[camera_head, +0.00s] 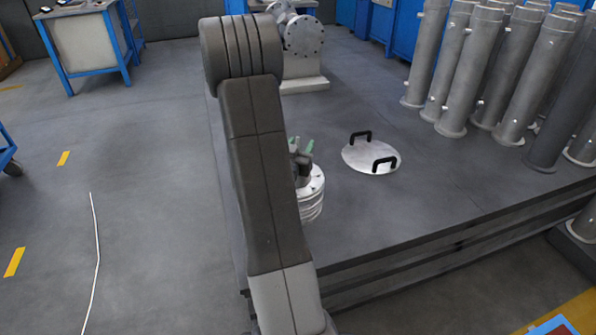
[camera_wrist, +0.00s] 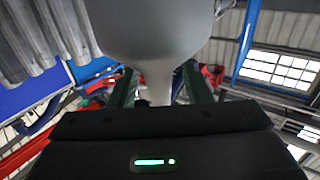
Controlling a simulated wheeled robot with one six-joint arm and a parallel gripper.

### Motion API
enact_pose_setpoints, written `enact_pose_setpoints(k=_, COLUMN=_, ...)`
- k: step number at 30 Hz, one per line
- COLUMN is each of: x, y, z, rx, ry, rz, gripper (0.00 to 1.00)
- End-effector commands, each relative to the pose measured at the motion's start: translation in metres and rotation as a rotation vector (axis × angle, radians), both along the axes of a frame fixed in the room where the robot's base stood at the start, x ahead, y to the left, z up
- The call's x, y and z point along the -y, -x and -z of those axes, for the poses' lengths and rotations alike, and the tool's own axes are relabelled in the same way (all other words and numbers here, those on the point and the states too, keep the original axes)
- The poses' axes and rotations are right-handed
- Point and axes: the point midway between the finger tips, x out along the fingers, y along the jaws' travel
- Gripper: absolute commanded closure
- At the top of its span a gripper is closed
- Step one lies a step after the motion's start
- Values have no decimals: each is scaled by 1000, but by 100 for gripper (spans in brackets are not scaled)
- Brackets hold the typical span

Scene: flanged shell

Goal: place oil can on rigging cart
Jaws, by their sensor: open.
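My gripper (camera_head: 303,148) is partly hidden behind my own arm, close above a round white flanged piece (camera_head: 312,200). Its green fingers show apart in the wrist view (camera_wrist: 160,90). A smooth grey rounded shape (camera_wrist: 158,30) fills the top middle there and narrows to a stem between the fingers. I cannot tell if it is the oil can or part of my arm. I make out no oil can in the head view. A blue wheeled frame (camera_head: 5,148) is cut off at the left edge; I cannot tell if it is the rigging cart.
A dark table (camera_head: 400,225) carries a white disc with two black handles (camera_head: 371,155), a flanged fitting (camera_head: 303,38) and several grey upright pipes (camera_head: 475,70). A blue-framed workbench (camera_head: 85,40) stands at the back left. The floor left of the table is mostly open.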

Motion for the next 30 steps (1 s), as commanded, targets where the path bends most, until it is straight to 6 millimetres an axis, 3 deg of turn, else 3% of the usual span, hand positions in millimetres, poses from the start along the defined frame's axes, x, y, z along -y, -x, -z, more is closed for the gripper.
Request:
enact_pose_setpoints(k=7, x=0, y=-2, z=0, rx=0, ry=0, rz=0, gripper=56)
enact_pose_setpoints(k=14, x=0, y=-1, z=0, rx=0, ry=0, rz=0, gripper=100)
enact_pose_setpoints(k=25, x=0, y=-1, z=-3, rx=2, ry=0, rz=0, gripper=100)
enact_pose_setpoints(k=30, x=0, y=-2, z=-25, rx=5, ry=-3, rz=0, gripper=100)
